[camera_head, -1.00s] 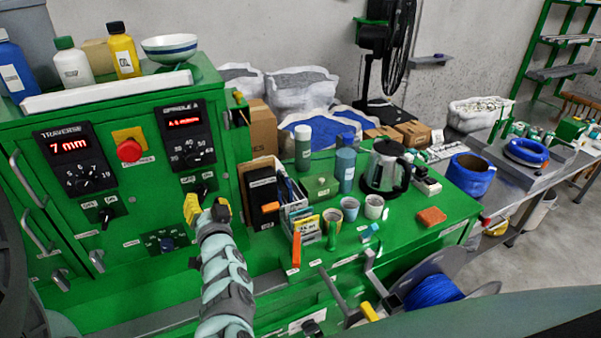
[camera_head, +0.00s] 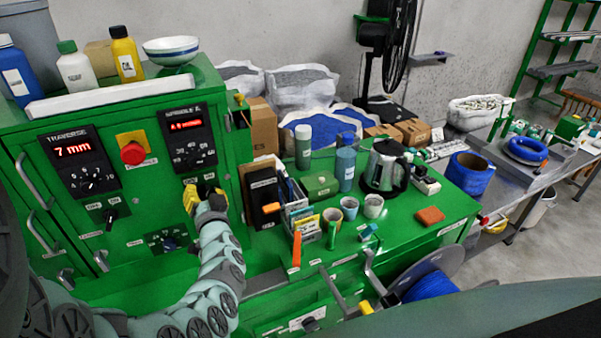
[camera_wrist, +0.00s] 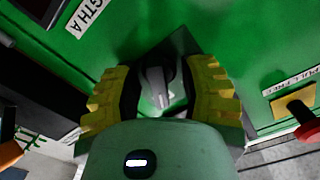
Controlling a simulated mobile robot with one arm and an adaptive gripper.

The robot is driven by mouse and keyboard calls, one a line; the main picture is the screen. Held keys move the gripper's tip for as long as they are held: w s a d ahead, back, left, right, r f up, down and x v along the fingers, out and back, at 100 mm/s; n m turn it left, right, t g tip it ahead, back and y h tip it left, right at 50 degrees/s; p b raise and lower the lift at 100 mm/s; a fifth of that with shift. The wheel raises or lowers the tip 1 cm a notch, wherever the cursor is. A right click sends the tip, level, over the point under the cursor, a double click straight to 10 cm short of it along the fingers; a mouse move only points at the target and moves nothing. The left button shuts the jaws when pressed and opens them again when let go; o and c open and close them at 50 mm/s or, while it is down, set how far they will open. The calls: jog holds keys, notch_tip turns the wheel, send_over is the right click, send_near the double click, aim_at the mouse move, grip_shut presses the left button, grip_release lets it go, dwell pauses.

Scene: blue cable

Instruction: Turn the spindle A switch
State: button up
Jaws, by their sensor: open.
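The spindle A switch (camera_wrist: 158,90) is a small grey knob on a dark plate on the green cabinet front, seen in the wrist view. My gripper (camera_wrist: 163,72) is open, with its yellow ridged fingers on either side of the knob. Gaps show between the knob and both fingers, so it is not gripped. In the head view my gripper (camera_head: 205,196) is at the cabinet front just below the spindle A panel (camera_head: 187,139), which has a red readout and a dial. There my gripper hides the switch.
Left on the cabinet are the traverse panel (camera_head: 79,161), its switch (camera_head: 111,214) and a red button (camera_head: 132,153). Another small control (camera_head: 167,242) sits below my gripper. A black box (camera_head: 262,190) and several cups stand on the green bench to the right.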

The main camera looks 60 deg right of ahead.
jog(key=shift+o, duration=0.2)
grip_shut()
dwell(0.3)
